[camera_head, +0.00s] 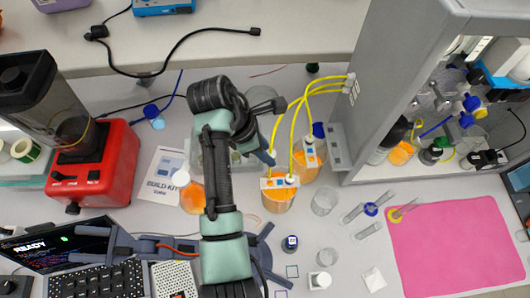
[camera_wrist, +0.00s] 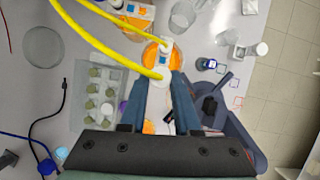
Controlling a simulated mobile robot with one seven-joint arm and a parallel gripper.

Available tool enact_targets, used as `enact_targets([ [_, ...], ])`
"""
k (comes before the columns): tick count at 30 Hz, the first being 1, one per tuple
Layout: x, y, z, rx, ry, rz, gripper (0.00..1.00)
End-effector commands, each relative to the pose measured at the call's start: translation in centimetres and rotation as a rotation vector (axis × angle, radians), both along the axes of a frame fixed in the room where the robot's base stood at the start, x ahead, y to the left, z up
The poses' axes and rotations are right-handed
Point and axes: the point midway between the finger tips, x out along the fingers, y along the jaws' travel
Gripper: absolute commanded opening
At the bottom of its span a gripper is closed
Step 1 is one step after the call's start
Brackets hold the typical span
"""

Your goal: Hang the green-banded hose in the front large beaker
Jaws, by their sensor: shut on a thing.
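My gripper (camera_wrist: 166,80) is shut on the end of a yellow hose (camera_wrist: 115,56), which has a pale fitting between my fingertips. In the head view, the held hose (camera_head: 279,120) arches from the grey cabinet to my gripper (camera_head: 271,157). I cannot make out a green band on it. The front large beaker (camera_head: 277,203) holds orange liquid and has a white holder (camera_head: 273,183) across its rim. A second yellow hose (camera_head: 292,140) reaches down to the holder.
Another orange-filled beaker (camera_head: 305,172) with a holder stands just behind. An empty glass beaker (camera_head: 324,201) stands to the right. A tray of vials (camera_wrist: 101,95) lies left of my fingers in the wrist view. The grey cabinet (camera_head: 375,50) stands behind right; a pink mat (camera_head: 460,245) lies front right.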

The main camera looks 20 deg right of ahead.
Motion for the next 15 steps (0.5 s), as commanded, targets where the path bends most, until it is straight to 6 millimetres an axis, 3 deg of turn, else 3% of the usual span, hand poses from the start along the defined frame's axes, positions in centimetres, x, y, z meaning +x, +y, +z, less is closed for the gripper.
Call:
enact_targets([
  [6, -0.1, 0.0, -3.1, 0.000, 0.004, 0.002, 0.00],
  [15, 0.0, 0.0, -4.6, 0.000, 0.000, -0.001, 0.00],
])
